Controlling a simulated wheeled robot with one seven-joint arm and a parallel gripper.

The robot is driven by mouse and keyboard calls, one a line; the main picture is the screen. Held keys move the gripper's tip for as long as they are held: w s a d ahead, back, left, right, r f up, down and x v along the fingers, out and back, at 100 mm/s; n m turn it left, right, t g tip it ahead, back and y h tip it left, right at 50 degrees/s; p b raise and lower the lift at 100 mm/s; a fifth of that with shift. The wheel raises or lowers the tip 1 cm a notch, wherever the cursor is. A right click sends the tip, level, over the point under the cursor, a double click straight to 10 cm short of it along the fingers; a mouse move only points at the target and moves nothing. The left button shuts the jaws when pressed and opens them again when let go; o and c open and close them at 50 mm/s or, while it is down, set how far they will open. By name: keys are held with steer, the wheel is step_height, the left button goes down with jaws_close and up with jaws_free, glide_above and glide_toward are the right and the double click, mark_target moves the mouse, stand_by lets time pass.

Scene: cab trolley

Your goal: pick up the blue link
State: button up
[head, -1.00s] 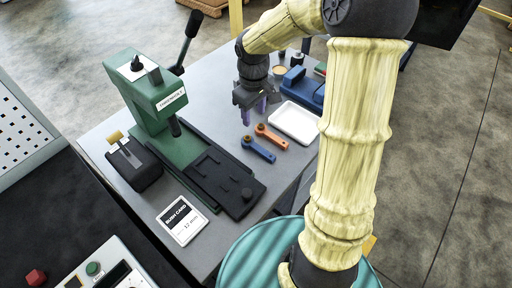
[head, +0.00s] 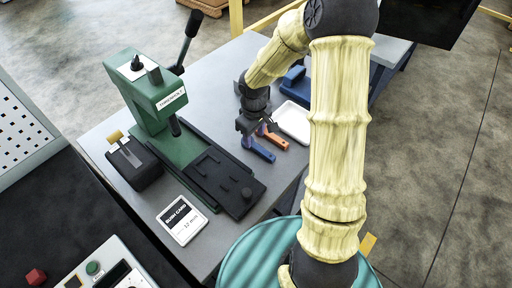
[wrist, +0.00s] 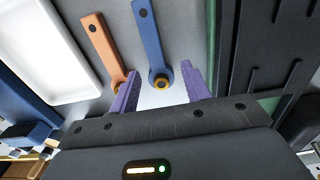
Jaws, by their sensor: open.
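The blue link (head: 262,152) lies flat on the grey table, partly hidden behind my gripper in the head view. In the wrist view the blue link (wrist: 150,38) points away from me, its brass-ringed end close to the space between my fingertips. My gripper (head: 257,130) is open and empty, with purple fingers, just above that ringed end. In the wrist view the fingers of my gripper (wrist: 160,82) stand on either side of the ring, the left finger between the blue link and the orange link (wrist: 102,45). Whether the fingers touch anything is unclear.
The orange link (head: 275,138) lies close beside the blue one. A white tray (head: 295,121) is to the right. A green press (head: 152,100) with a dark base stands to the left.

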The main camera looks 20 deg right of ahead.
mark_target(256, 146)
steer(key=f, duration=0.5)
steer(key=shift+w+d, duration=0.1)
steer(key=shift+d, duration=0.2)
jaws_close()
